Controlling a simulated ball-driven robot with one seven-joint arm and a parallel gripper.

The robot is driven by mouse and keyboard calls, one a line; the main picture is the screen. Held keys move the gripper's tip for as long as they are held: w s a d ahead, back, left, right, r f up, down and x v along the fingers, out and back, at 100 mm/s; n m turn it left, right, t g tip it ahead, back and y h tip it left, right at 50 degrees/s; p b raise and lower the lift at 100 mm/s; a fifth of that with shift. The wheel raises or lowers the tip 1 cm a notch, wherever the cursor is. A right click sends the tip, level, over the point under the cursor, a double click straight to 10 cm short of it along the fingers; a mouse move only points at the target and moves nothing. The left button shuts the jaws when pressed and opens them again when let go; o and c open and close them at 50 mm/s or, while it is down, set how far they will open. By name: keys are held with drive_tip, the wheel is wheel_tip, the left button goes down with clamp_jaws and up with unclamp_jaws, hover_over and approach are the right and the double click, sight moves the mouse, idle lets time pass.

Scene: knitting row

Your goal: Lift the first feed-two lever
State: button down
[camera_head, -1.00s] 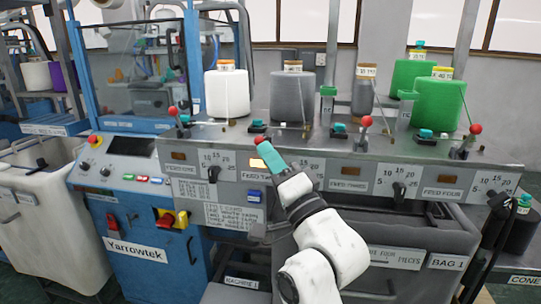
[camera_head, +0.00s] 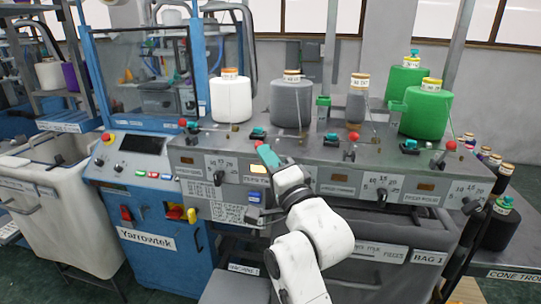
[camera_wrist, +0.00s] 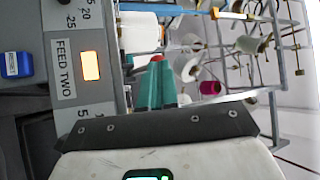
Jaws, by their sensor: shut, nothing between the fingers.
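The red knob of the feed-two lever (camera_head: 258,143) shows just past the teal fingertips of my gripper (camera_head: 268,156) in the head view. The lever's stem is hidden behind the fingers. In the wrist view the teal fingers (camera_wrist: 155,85) are together, with the red knob (camera_wrist: 157,60) right at their tips. I cannot tell whether they touch. The FEED TWO label (camera_wrist: 65,68) and its lit amber lamp (camera_wrist: 91,66) are to the left of the fingers. The lamp also shows lit in the head view (camera_head: 258,168). My gripper is shut and empty.
Other red-knobbed levers stand to the left (camera_head: 182,122), at feed three (camera_head: 353,137) and at the far right (camera_head: 451,145). A white cone (camera_head: 231,101), a grey cone (camera_head: 291,104) and a green cone (camera_head: 424,114) stand behind. A white bin (camera_head: 75,220) is at left.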

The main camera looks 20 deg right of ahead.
drive_tip(key=r+p, duration=0.1)
drive_tip(key=w+d+r+p, duration=0.1)
drive_tip(key=r, duration=0.1)
drive_tip(key=w+r+p, duration=0.1)
drive_tip(key=r, duration=0.1)
drive_tip(key=shift+w+d, duration=0.25)
drive_tip(key=shift+d, duration=0.15)
